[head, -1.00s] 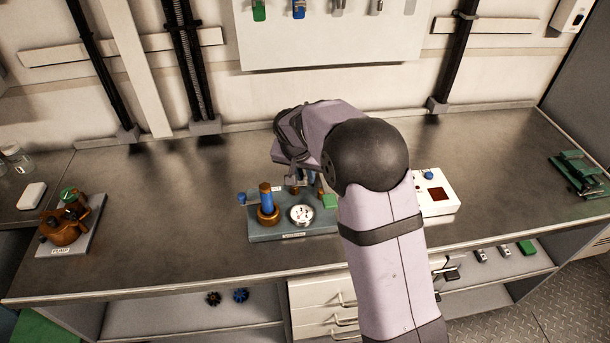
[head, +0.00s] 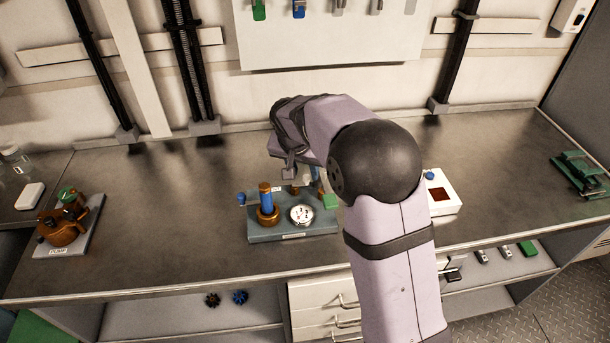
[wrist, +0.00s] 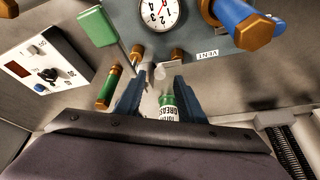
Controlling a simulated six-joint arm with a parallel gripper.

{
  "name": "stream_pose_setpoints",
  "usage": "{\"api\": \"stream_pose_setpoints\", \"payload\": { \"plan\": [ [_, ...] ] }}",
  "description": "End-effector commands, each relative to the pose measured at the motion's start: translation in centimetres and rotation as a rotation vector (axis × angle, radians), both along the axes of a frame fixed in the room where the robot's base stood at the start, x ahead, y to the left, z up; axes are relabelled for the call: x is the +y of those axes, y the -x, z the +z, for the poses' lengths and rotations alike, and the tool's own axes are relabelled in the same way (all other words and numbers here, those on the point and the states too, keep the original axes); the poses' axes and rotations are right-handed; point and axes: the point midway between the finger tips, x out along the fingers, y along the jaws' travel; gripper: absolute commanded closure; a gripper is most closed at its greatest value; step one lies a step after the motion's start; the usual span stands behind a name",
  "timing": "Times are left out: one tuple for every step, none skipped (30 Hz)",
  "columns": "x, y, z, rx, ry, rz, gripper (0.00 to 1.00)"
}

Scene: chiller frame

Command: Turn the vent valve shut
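The blue-grey panel (head: 262,233) stands on the counter with a gauge (head: 302,214) and a blue cylinder on a brass base. In the wrist view, the VENT label (wrist: 207,54) is on the panel edge, near a small brass fitting (wrist: 177,55). A pale grey handle-like piece (wrist: 155,72) projects from the panel edge beside the label; I take it for the vent valve. My gripper (wrist: 160,90) is open, its blue fingers apart, with the pale piece roughly between them in the picture. Contact cannot be told. My wrist partly hides this area in the head view.
A green flag-like lever (wrist: 97,27) and a green-and-brass cylinder (wrist: 107,88) are close by. A white box (head: 440,205) stands right, the pump (head: 65,225) left.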

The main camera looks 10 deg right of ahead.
Motion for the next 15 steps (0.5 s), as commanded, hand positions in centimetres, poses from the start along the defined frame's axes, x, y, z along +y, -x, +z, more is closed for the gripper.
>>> {"api": "stream_pose_setpoints", "payload": {
  "plan": [
    [0.2, 0.2, 0.6, -0.006, 0.0, 0.001, 0.64],
    [0.2, 0.3, 1.0, -0.005, -0.001, 0.001, 0.64],
    [0.3, 0.5, 1.5, -0.005, -0.001, 0.001, 0.64],
    [0.4, 0.7, 1.9, -0.004, -0.002, 0.002, 0.64],
    [0.5, 0.8, 2.2, -0.004, -0.002, 0.002, 0.64],
    [0.6, 0.9, 2.7, -0.004, -0.001, 0.001, 0.64],
    [0.6, 1.0, 2.9, -0.004, -0.001, 0.001, 0.64],
    [0.7, 1.1, 3.2, -0.002, 0.0, 0.002, 0.64],
    [0.7, 1.3, 3.4, -0.002, 0.0, 0.001, 0.64],
    [0.7, 1.3, 3.6, -0.002, 0.0, 0.002, 0.64],
    [0.7, 1.4, 3.8, -0.002, 0.0, 0.002, 0.64],
    [0.8, 1.4, 3.9, -0.002, 0.0, 0.002, 0.64],
    [0.8, 1.5, 4.0, -0.002, 0.0, 0.002, 0.64],
    [0.8, 1.5, 4.0, -0.001, 0.0, 0.001, 0.64],
    [0.8, 1.5, 4.1, -0.001, 0.0, 0.001, 0.64]
  ]
}}
